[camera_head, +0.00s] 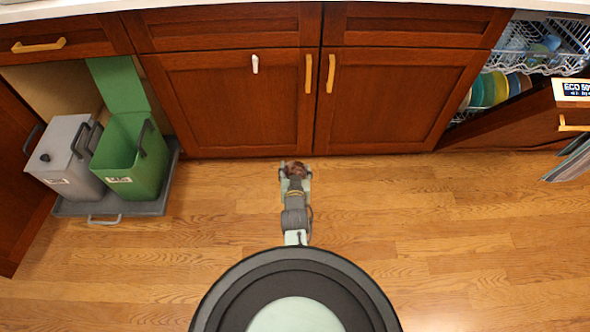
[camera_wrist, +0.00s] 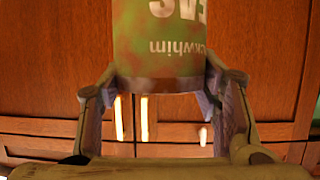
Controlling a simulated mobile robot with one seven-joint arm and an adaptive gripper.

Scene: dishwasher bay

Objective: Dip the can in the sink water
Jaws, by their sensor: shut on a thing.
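My gripper (camera_head: 295,175) is shut on the can (camera_head: 296,168), in front of the wooden cabinet doors. In the wrist view the can (camera_wrist: 160,42) is green with brownish patches and white lettering that reads upside down. The gripper's two fingers (camera_wrist: 162,84) lie on either side of it. The can's far end runs out of the top of the wrist view. The sink and its water show in neither view.
A pale countertop edge (camera_head: 415,4) runs above the cabinets (camera_head: 395,105). At left, a green bin (camera_head: 133,155) and a grey bin (camera_head: 72,160) stand on a pulled-out tray (camera_head: 150,205). At right, an open dishwasher holds plates (camera_head: 490,90). The wood floor (camera_head: 440,220) between is clear.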

